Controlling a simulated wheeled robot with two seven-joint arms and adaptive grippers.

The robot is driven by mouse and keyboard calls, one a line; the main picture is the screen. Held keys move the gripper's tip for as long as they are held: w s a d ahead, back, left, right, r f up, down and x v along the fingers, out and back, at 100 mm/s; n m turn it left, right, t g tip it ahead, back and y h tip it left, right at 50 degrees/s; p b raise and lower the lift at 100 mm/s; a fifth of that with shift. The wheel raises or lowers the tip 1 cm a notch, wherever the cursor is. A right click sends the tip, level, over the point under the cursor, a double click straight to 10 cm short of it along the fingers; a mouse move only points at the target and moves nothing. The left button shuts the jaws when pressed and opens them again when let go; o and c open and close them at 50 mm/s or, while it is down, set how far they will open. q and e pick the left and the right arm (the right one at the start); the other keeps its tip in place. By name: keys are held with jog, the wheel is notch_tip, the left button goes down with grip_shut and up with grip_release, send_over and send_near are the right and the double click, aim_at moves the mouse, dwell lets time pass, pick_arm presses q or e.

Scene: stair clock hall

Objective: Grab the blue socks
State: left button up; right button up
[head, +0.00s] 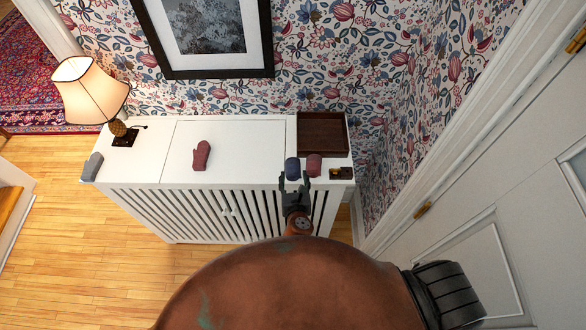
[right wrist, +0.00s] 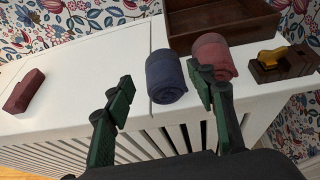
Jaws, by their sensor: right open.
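The rolled blue socks (head: 292,169) lie near the front edge of the white cabinet top, left of a rolled red pair (head: 314,165). The blue socks also show in the right wrist view (right wrist: 166,77), ahead of and between the finger lines. My right gripper (head: 294,183) is open and empty at the cabinet's front edge, just short of the blue socks. In the right wrist view my right gripper (right wrist: 162,88) has its right finger overlapping the red socks (right wrist: 213,57) in the picture; I cannot tell if they touch. My left gripper is not in view.
The white slatted cabinet (head: 170,152) also holds a lamp (head: 92,92), a grey mitten (head: 92,167), a red mitten (head: 202,155), a dark wooden tray (head: 322,133) behind the socks, and a small dark wooden item with a yellow part (head: 342,173) to the right.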

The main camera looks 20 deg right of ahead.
aim_at(293, 165)
jog(key=x, duration=0.4)
jog(key=shift+w, duration=0.2)
jog(key=shift+w+d+f, duration=0.15)
jog(key=shift+w+f, duration=0.1)
jog(key=shift+w, duration=0.15)
jog(key=shift+w+f, duration=0.1)
jog(key=shift+w, duration=0.05)
jog(key=shift+c, duration=0.8)
jog(key=c, duration=0.5)
jog(key=shift+c, duration=0.8)
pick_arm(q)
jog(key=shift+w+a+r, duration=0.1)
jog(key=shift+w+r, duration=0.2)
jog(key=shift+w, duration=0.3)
